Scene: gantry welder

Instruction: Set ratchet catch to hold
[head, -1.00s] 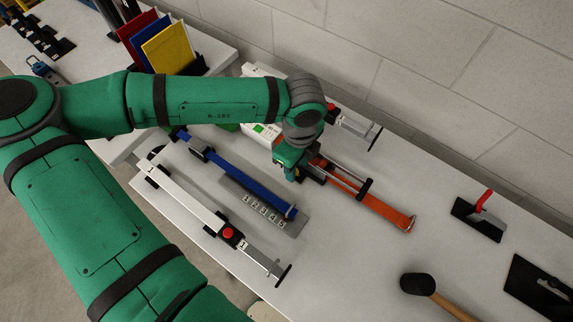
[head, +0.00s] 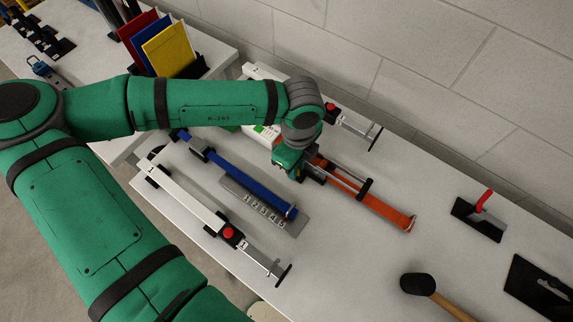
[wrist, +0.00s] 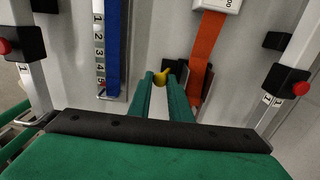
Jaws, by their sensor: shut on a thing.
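My gripper (wrist: 161,82) shows in the wrist view with its two green fingers shut on a small yellow catch (wrist: 161,75). The catch sits just left of an orange strap (wrist: 203,60), near a black block. In the head view my gripper (head: 292,172) is low at the upper-left end of the orange strap (head: 385,212). My wrist hides the catch there, and which position it is set to cannot be told.
Left of the orange strap lie a blue strap (head: 240,178) and a numbered plate (head: 262,208). White rails with red knobs (head: 228,232) flank them. The table between is clear.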

